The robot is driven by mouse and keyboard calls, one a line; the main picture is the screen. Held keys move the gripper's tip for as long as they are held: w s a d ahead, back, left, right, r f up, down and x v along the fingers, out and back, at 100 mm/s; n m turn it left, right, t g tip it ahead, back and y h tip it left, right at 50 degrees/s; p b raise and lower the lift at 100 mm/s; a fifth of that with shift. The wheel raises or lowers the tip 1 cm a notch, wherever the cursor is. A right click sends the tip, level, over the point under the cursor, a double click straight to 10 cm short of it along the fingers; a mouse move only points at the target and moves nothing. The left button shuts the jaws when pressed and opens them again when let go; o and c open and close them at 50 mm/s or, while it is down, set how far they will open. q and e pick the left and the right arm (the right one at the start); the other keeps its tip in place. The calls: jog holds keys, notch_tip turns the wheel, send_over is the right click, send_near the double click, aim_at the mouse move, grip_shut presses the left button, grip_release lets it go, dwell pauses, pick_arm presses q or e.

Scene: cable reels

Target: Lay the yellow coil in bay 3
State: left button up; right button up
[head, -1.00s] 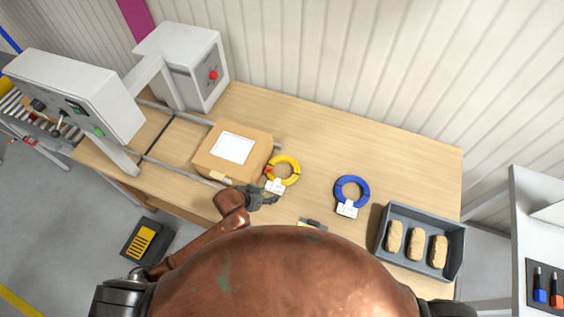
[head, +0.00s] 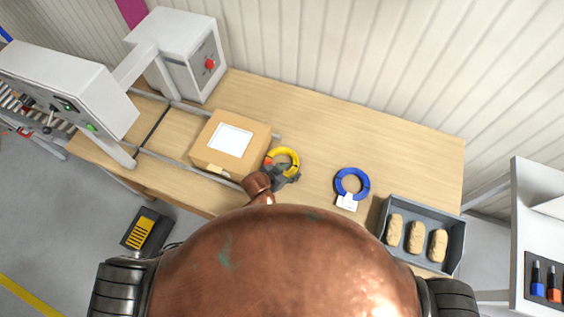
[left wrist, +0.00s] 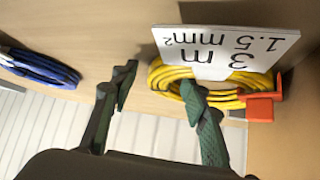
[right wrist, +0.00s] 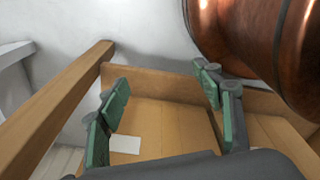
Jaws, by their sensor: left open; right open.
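The yellow coil (head: 284,156) lies on the table just right of the cardboard box, its near side partly hidden by my left gripper (head: 284,177). In the left wrist view the coil (left wrist: 168,78) carries a white tag (left wrist: 225,48) reading 3 m, 1.5 mm², and an orange clip (left wrist: 262,104). My left gripper (left wrist: 160,92) is open, with one finger in front of the coil and the other left of it. My right gripper (right wrist: 163,82) is open and empty; the head view does not show it. I cannot make out a marked bay 3.
A blue coil (head: 351,184) with a white tag lies to the right. A grey tray (head: 452,262) with three tan bundles stands at the right end. The cardboard box (head: 207,157) sits close left of the yellow coil. The table's back right is clear.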

pick_arm(q)
jog(key=shift+f, duration=0.1)
jog(key=c, duration=1.1)
grip_shut()
pick_arm(e)
jog(key=shift+w, duration=0.5)
